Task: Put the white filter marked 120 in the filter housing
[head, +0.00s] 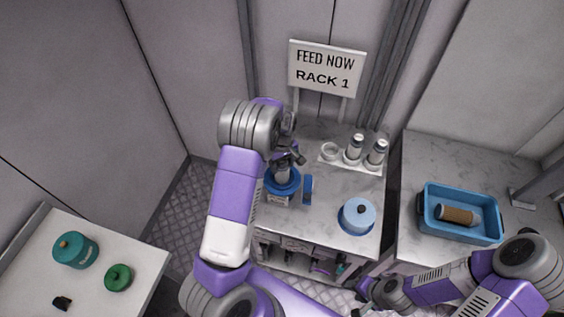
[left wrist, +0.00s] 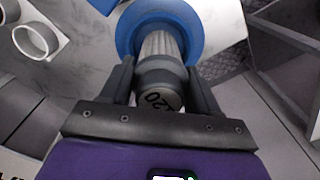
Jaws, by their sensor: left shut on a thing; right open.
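The filter's far end is within the opening of the blue filter housing (left wrist: 128,38). How deep it sits I cannot tell. In the head view the housing (head: 281,187) stands on the marble counter, just below the gripper. A light blue lid with a black knob (head: 357,217) lies to its right. My right gripper (head: 368,292) is open and empty at the lower right.
A white holder (head: 367,166) has two filters and an empty cup. A small blue piece (head: 308,189) stands beside the housing. A blue tray (head: 482,239) holds a brown filter (head: 455,214). A "RACK 1" sign (head: 325,68) stands behind.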

